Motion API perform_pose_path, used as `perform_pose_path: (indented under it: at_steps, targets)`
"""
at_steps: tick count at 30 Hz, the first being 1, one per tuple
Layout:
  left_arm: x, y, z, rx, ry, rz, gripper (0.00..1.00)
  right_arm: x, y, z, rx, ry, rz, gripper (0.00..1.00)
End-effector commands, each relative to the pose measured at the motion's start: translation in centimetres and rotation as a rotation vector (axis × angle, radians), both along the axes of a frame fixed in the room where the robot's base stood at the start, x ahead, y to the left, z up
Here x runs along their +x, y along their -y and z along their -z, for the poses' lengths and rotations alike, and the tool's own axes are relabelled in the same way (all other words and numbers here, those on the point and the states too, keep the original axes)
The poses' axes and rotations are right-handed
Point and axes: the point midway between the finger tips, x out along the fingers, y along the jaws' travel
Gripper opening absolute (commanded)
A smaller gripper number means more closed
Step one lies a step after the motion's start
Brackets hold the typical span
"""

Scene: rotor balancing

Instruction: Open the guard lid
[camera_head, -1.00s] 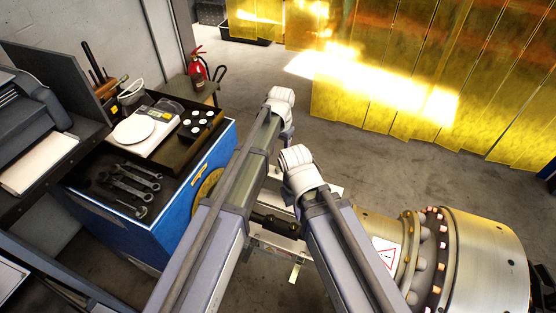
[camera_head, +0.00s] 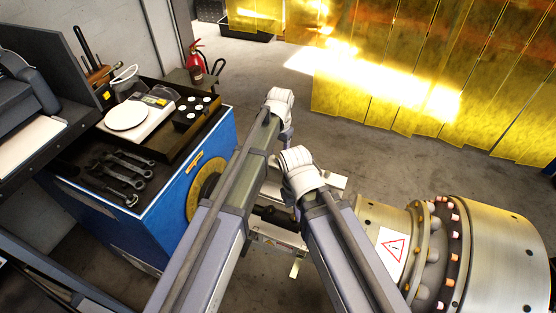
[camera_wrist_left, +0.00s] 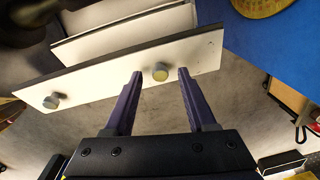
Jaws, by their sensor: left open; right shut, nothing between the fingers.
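A white plate with two round knobs, apparently the guard lid, spans the left wrist view (camera_wrist_left: 105,88). One knob (camera_wrist_left: 160,72) shows between the tips of my open left gripper (camera_wrist_left: 160,75); contact cannot be told. The other knob (camera_wrist_left: 52,101) is further left. In the head view my left gripper (camera_head: 286,138) hangs below its wrist, mostly hidden. White plate parts (camera_head: 334,182) show beside my forearms. My right gripper (camera_head: 296,210) is lower, largely hidden under its wrist, shut and empty.
A blue cabinet (camera_head: 165,222) at left carries a scale (camera_head: 135,115) and several wrenches (camera_head: 125,172). A large metal rotor (camera_head: 500,255) fills the lower right, near my right forearm. Grey floor (camera_head: 400,155) lies open before yellow curtains (camera_head: 420,60).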

Motion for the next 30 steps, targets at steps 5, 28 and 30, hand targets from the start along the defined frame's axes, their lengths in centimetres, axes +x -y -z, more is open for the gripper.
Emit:
perform_pose_path:
  at_steps: [5, 28, 30]
  targets:
    - [0.02, -0.04, 0.87, 0.0, 0.0, 0.0, 0.56, 0.0, 0.0, 0.87, 0.0, 0.0, 0.0, 0.0]
    - [0.03, -0.03, 0.76, 0.0, 0.0, 0.0, 0.0, 0.01, 0.0, 0.75, 0.0, 0.0, 0.0, 0.0]
    - [0.03, -0.03, 0.76, 0.0, 0.0, 0.0, 0.0, 0.01, 0.0, 0.75, 0.0, 0.0, 0.0, 0.0]
